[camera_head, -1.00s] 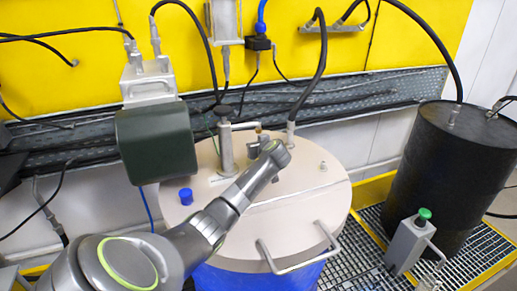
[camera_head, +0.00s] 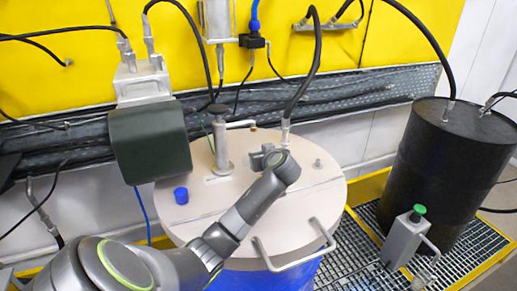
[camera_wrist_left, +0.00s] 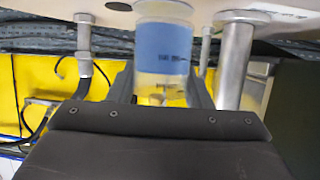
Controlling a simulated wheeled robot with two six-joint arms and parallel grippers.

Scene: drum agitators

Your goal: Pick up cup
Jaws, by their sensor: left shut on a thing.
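The cup (camera_wrist_left: 163,50) is clear with a blue band around it. It shows in the left wrist view between the two fingers of my left gripper (camera_wrist_left: 160,88), which is shut on it. In the head view my left gripper (camera_head: 265,158) is above the drum lid (camera_head: 225,215), just right of the upright metal tap. The cup is hidden there behind my wrist. My right gripper is in neither view.
The metal tap (camera_head: 222,145) stands on the lid, with a blue cap (camera_head: 181,195) to its left. A metal handle (camera_head: 290,255) crosses the front rim. A dark green box (camera_head: 150,142) hangs at left. A black drum (camera_head: 447,165) stands at right.

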